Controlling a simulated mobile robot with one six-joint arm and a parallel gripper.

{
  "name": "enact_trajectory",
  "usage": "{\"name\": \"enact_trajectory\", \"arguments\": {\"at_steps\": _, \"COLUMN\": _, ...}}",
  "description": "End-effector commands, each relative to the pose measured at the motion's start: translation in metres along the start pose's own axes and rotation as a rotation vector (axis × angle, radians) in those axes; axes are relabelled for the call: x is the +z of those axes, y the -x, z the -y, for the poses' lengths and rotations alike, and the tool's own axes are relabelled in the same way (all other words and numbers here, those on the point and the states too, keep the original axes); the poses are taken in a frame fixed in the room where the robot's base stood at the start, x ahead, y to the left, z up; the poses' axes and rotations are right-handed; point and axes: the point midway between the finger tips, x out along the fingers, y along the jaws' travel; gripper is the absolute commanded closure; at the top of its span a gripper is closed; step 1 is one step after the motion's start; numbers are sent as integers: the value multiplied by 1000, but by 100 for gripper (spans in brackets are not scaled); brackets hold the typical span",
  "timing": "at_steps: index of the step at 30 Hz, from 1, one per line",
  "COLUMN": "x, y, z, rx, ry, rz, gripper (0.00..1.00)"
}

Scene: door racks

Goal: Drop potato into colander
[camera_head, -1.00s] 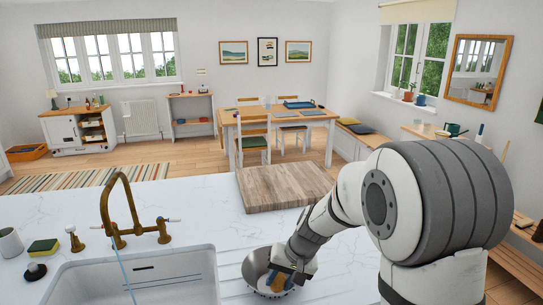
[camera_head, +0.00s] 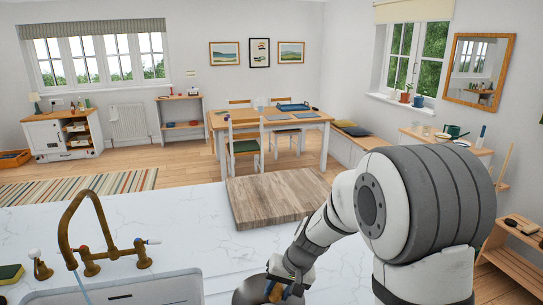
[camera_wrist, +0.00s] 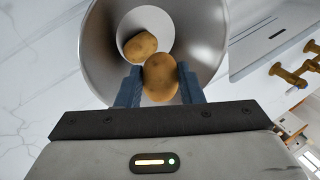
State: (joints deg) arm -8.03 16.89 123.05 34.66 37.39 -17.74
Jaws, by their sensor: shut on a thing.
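My gripper (camera_wrist: 159,72) is shut on a brown potato (camera_wrist: 160,82), with one blue finger on each side of it. The held potato is in front of the mouth of the metal colander (camera_wrist: 205,38) in the wrist view; its exact height against the rim is hard to tell. A second potato (camera_wrist: 141,46) lies inside the colander. In the head view the colander (camera_head: 246,291) stands on the white counter at the bottom edge, partly cut off. My gripper (camera_head: 279,292) is over its right side, with a bit of the potato showing between the fingers.
A sink (camera_head: 150,290) with a brass tap (camera_head: 85,240) is left of the colander. A wooden board (camera_head: 275,198) lies on the counter behind it. A sponge (camera_head: 10,273) is at the far left. The marble counter (camera_head: 190,222) between tap and board is clear.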

Motion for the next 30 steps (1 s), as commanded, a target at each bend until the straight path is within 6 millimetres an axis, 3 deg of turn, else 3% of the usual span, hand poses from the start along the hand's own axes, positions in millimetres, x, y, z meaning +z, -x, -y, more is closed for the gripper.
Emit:
{"name": "enact_trajectory", "arguments": {"at_steps": 4, "x": 2, "y": -15, "z": -5, "rx": -1, "ry": 3, "rz": 2, "gripper": 88}}
{"name": "enact_trajectory", "arguments": {"at_steps": 13, "x": 2, "y": -17, "z": -5, "rx": -1, "ry": 4, "rz": 2, "gripper": 88}}
{"name": "enact_trajectory", "arguments": {"at_steps": 14, "x": 2, "y": -17, "z": -5, "rx": -1, "ry": 4, "rz": 2, "gripper": 65}}
{"name": "enact_trajectory", "arguments": {"at_steps": 15, "x": 2, "y": -17, "z": -5, "rx": -1, "ry": 4, "rz": 2, "gripper": 61}}
{"name": "enact_trajectory", "arguments": {"at_steps": 23, "x": 2, "y": -17, "z": -4, "rx": -1, "ry": 5, "rz": 2, "gripper": 41}}
{"name": "enact_trajectory", "arguments": {"at_steps": 30, "x": 2, "y": -16, "z": -4, "rx": -1, "ry": 5, "rz": 1, "gripper": 41}}
